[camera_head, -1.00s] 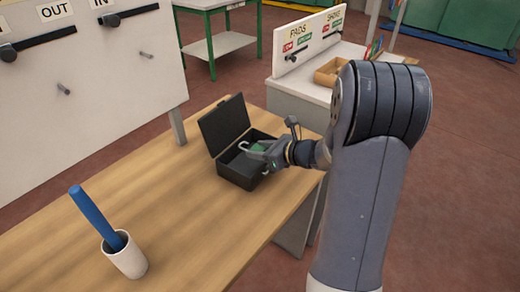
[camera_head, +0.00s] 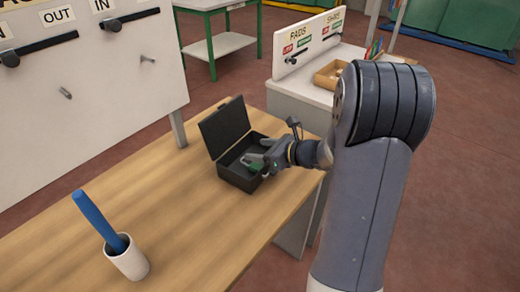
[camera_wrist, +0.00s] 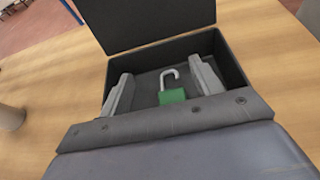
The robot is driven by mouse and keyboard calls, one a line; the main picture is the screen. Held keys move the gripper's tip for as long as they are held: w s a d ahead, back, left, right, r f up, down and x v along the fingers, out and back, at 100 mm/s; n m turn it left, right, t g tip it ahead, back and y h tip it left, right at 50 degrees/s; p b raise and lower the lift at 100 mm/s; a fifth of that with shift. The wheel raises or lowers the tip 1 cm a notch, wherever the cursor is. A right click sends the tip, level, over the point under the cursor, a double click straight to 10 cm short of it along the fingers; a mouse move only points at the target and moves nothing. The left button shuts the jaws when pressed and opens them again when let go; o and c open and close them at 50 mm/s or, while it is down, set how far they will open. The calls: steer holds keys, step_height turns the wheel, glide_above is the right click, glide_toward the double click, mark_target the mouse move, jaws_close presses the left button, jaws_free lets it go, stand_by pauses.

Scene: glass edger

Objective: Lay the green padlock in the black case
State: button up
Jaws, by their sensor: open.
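The black case (camera_head: 239,183) stands open on the wooden table, its lid (camera_head: 225,127) tilted up at the back. In the wrist view the case (camera_wrist: 233,66) lies straight ahead. The green padlock (camera_wrist: 172,96) has a grey shackle that looks open. It lies inside the case, between my two fingers and apart from both. It also shows as a small green patch in the head view (camera_head: 256,167). My gripper (camera_wrist: 160,92) is open and reaches into the case from its right side in the head view (camera_head: 262,162). The padlock's underside is hidden.
A white cup (camera_head: 128,260) with a blue stick (camera_head: 95,216) stands at the table's front left. A white board (camera_head: 90,85) with hooks stands behind the table. The table (camera_head: 170,215) is clear between cup and case.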

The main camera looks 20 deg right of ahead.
steer(key=v, duration=1.1)
steer(key=shift+s+d+b, duration=0.2)
steer(key=shift+s+b, duration=0.05)
steer(key=shift+b, duration=0.15)
stand_by(0.5)
